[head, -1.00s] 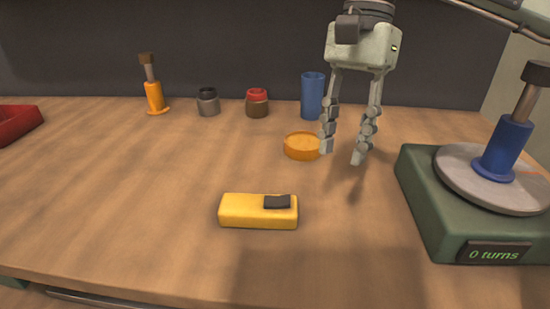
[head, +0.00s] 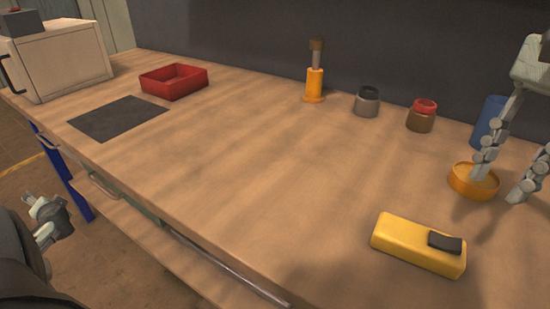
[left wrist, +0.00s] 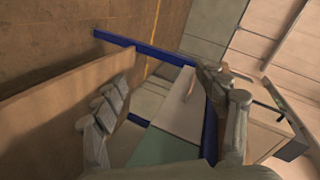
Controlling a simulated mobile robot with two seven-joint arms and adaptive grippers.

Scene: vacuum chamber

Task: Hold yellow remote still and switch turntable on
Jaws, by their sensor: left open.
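The yellow remote (head: 410,242) lies flat on the worktop at the lower right of the head view, with a black button (head: 445,241) near its right end. My right gripper (head: 498,190) is open and empty above and behind the remote, apart from it. One of its fingers overlaps the orange dish in the picture. My left gripper (head: 45,215) is low at the left, off the worktop's front edge and far from the remote. In the left wrist view it (left wrist: 163,85) is open with nothing between its fingers. The turntable is out of view now.
On the worktop are a red tray (head: 174,82), a dark mat (head: 118,118), an orange plunger-like tool (head: 314,84), a grey jar (head: 366,102), a red-lidded jar (head: 421,116), a blue cup (head: 490,122) and an orange dish (head: 462,186). A white box (head: 62,62) stands far left. The middle is clear.

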